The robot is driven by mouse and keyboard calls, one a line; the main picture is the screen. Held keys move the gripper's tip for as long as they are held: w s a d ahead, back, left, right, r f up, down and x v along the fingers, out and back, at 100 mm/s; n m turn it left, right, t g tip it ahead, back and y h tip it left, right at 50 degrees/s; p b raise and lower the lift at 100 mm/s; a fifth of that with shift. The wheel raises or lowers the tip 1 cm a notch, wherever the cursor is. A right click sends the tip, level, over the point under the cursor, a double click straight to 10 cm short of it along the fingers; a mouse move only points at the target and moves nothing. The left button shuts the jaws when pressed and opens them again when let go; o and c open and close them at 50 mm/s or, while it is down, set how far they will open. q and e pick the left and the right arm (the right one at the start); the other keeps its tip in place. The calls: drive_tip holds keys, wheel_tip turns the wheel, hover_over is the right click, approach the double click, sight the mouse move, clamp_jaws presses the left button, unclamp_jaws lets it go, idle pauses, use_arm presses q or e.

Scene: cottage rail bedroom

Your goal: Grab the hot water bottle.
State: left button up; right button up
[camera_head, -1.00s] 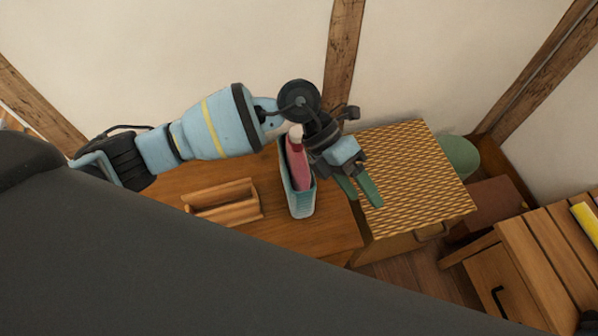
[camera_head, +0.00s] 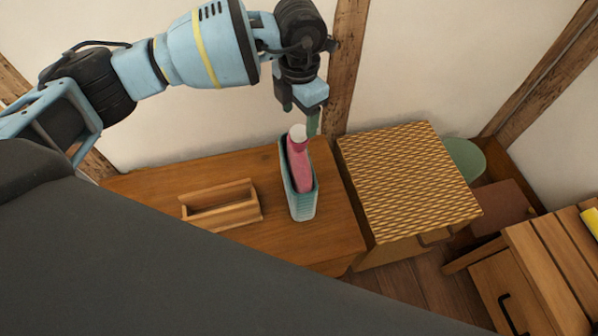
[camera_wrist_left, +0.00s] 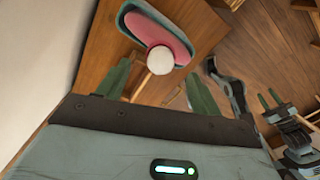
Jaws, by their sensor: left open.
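The hot water bottle (camera_head: 299,166) is pink with a white cap and stands in a narrow teal basket (camera_head: 302,206) on the wooden cabinet top. It also shows in the left wrist view (camera_wrist_left: 162,38), its white cap facing the camera. My left gripper (camera_head: 313,122) is open and empty, just above and behind the bottle's cap at the wall side. In the left wrist view its two green fingers (camera_wrist_left: 160,88) stand apart, with the cap seen between and beyond them. The basket hides the bottle's lower part. My right gripper (camera_wrist_left: 268,97) shows at the right of the left wrist view, its green fingers apart.
A small open wooden box (camera_head: 221,206) sits left of the basket on the cabinet top (camera_head: 268,239). A woven-top chest (camera_head: 405,180) stands close on the right. The wall is just behind. A wooden slatted desk (camera_head: 555,260) is at far right.

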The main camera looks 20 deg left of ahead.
sight(299, 130)
use_arm(q)
drive_tip(key=shift+s+f, duration=0.1)
drive_tip(key=shift+f, duration=2.8)
drive_tip(key=shift+c, duration=0.4)
clamp_jaws()
drive_tip(key=shift+r, duration=0.1)
